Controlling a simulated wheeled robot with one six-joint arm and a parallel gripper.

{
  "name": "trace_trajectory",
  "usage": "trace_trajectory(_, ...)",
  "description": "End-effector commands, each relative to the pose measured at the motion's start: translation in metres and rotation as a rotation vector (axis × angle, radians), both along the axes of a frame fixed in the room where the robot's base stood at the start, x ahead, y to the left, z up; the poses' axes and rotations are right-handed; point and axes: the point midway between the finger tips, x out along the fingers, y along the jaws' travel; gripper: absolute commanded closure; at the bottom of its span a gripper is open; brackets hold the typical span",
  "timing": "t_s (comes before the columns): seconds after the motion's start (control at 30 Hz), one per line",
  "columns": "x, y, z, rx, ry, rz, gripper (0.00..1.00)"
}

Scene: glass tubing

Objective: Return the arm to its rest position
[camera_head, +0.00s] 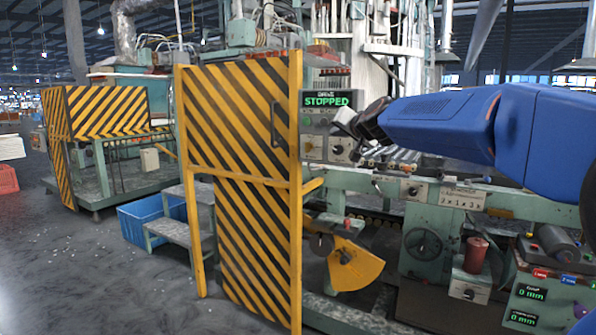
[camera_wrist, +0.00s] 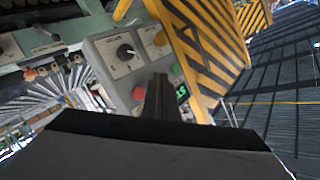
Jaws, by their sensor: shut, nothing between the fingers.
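My blue arm (camera_head: 440,122) reaches in from the right, roughly level. My gripper (camera_head: 340,120) is at its left end, in front of the control panel with the green "STOPPED" display (camera_head: 328,101). In the wrist view my gripper (camera_wrist: 160,88) shows as two dark fingers close together, with nothing seen between them. Behind them is the grey control panel (camera_wrist: 112,60) with a black knob (camera_wrist: 126,52), a red button (camera_wrist: 138,93) and a green button (camera_wrist: 176,70). The fingers hide part of the panel. I cannot tell the gap to it.
A yellow-and-black striped guard door (camera_head: 240,200) stands left of my gripper. Below my arm are the machine's green rail (camera_head: 345,180), a yellow guard (camera_head: 355,268), a red cylinder (camera_head: 476,254) and a box with "0 mm" displays (camera_head: 530,295). The floor at left is open.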

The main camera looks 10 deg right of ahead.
Motion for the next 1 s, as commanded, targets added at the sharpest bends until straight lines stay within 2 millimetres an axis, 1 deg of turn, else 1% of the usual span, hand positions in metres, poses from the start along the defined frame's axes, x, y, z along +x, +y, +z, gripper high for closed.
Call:
trace_trajectory(0.03, -0.020, 0.001, -0.008, -0.021, 0.022, 0.018, 1.00)
trace_trajectory(0.17, -0.076, 0.004, -0.042, -0.091, 0.106, 0.072, 1.00)
trace_trajectory(0.2, -0.093, 0.004, -0.054, -0.114, 0.134, 0.088, 1.00)
trace_trajectory(0.27, -0.120, 0.003, -0.072, -0.145, 0.175, 0.109, 1.00)
trace_trajectory(0.3, -0.138, 0.003, -0.085, -0.166, 0.205, 0.122, 1.00)
trace_trajectory(0.37, -0.165, 0.001, -0.105, -0.200, 0.249, 0.141, 1.00)
trace_trajectory(0.4, -0.183, -0.001, -0.118, -0.221, 0.279, 0.153, 1.00)
trace_trajectory(0.47, -0.211, -0.004, -0.139, -0.253, 0.327, 0.168, 1.00)
trace_trajectory(0.5, -0.230, -0.006, -0.153, -0.274, 0.358, 0.178, 1.00)
trace_trajectory(0.57, -0.258, -0.010, -0.175, -0.305, 0.407, 0.191, 1.00)
trace_trajectory(0.6, -0.277, -0.013, -0.190, -0.326, 0.439, 0.198, 1.00)
trace_trajectory(0.67, -0.305, -0.019, -0.212, -0.358, 0.488, 0.207, 1.00)
trace_trajectory(0.7, -0.324, -0.023, -0.227, -0.379, 0.522, 0.213, 1.00)
trace_trajectory(0.77, -0.353, -0.029, -0.250, -0.410, 0.573, 0.220, 1.00)
trace_trajectory(0.8, -0.372, -0.034, -0.265, -0.430, 0.607, 0.223, 1.00)
trace_trajectory(0.87, -0.400, -0.041, -0.287, -0.460, 0.658, 0.227, 1.00)
trace_trajectory(0.9, -0.418, -0.046, -0.301, -0.480, 0.691, 0.227, 1.00)
trace_trajectory(1.0, -0.456, -0.058, -0.332, -0.521, 0.764, 0.226, 1.00)
